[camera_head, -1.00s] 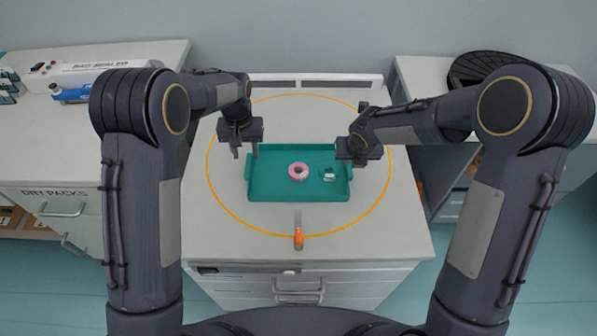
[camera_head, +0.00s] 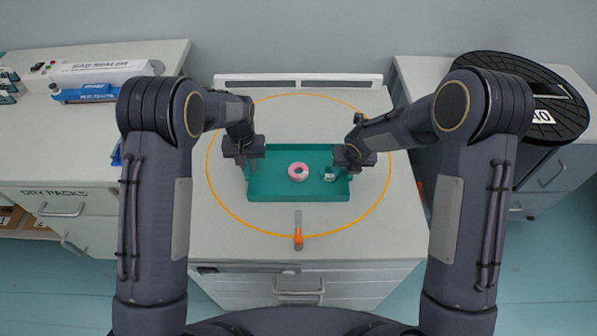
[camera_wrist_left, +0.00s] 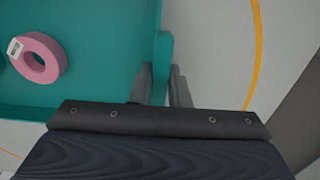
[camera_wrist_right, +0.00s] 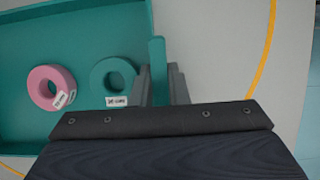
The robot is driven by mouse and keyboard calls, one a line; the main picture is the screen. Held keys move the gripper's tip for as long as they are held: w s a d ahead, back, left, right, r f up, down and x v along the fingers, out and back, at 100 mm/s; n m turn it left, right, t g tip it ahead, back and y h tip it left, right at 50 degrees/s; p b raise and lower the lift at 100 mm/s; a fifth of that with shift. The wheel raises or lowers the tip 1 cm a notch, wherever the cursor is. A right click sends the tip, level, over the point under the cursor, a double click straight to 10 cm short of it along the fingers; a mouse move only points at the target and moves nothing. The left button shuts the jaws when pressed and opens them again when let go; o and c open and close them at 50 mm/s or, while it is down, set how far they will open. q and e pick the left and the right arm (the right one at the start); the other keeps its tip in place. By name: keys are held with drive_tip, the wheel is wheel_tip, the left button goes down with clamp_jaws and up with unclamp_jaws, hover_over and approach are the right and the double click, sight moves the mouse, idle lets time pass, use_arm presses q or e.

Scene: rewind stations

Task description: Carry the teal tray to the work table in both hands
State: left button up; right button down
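The teal tray (camera_head: 300,192) lies level on the white counter top (camera_head: 225,225). It holds a pink ring-shaped roll (camera_head: 298,172) and a teal roll with a white label (camera_wrist_right: 114,80). My left gripper (camera_head: 246,176) is at the tray's left end; in the left wrist view its fingers (camera_wrist_left: 161,80) stand either side of the teal end wall. My right gripper (camera_head: 355,167) is at the right end; in the right wrist view its fingers (camera_wrist_right: 160,80) straddle that wall too. Both look open, with narrow gaps beside the wall; the fingertips are partly hidden.
An orange ring is marked on the counter around the tray. An orange-handled tool (camera_head: 298,238) lies in front of the tray. A side counter with a sealer (camera_head: 105,72) stands left. A black round disc (camera_head: 535,98) is at the right.

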use_arm(q)
clamp_jaws()
drive_tip(key=shift+r, duration=0.1)
